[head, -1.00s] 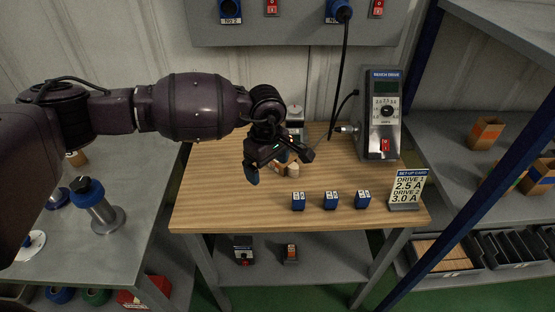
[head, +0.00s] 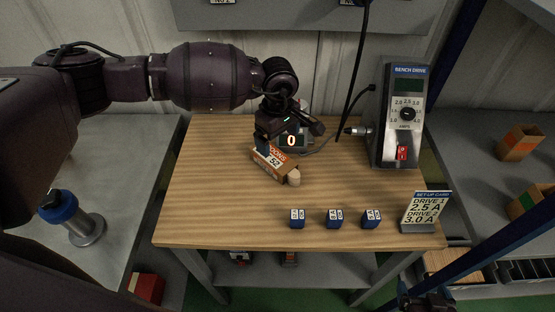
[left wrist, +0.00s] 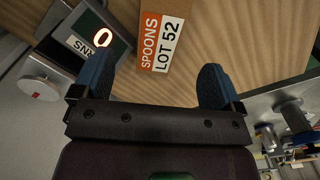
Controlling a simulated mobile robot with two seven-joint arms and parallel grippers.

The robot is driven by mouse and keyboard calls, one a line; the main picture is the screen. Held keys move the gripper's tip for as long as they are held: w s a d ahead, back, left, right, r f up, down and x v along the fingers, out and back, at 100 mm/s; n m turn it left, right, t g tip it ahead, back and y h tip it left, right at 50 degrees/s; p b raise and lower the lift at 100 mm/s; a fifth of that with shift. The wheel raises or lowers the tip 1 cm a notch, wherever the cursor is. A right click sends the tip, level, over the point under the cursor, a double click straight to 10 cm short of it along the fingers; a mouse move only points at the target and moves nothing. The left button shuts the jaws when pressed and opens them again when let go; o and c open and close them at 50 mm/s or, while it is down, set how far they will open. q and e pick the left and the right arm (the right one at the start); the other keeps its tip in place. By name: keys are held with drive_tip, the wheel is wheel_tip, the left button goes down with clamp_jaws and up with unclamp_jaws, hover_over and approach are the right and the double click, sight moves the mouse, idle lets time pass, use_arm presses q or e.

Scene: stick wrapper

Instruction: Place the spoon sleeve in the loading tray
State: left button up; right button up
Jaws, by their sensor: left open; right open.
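The spoon sleeve (head: 272,164) is a small brown box with an orange and white label, lying on the wooden bench. In the left wrist view its label (left wrist: 161,42) reads SPOONS LOT 52. My left gripper (head: 288,138) is over the back of the sleeve in the head view. In the left wrist view the gripper (left wrist: 155,84) is open, its blue fingertips apart, with the sleeve beyond the gap and nothing held. My right gripper (head: 429,300) shows only as a dark shape at the bottom right edge, away from the sleeve. I cannot tell which thing is the loading tray.
A counter (head: 292,141) showing a red 0 stands behind the sleeve. Several blue blocks (head: 334,218) line the front, beside a set-up card (head: 426,211). The bench drive (head: 400,115) stands back right. The bench's left front is clear.

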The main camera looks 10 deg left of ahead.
sight(277, 159)
use_arm(q)
wheel_tip(277, 159, down, 9)
drive_tip(key=shift+a+r+p, duration=0.1)
drive_tip(key=shift+a+p, duration=0.05)
drive_tip(key=shift+p, duration=0.15)
drive_tip(key=c, duration=1)
drive_tip(key=shift+w+r, duration=0.1)
wheel_tip(277, 159, up, 20)
drive_tip(key=shift+f+b, duration=0.15)
drive_tip(key=shift+b, duration=0.2)
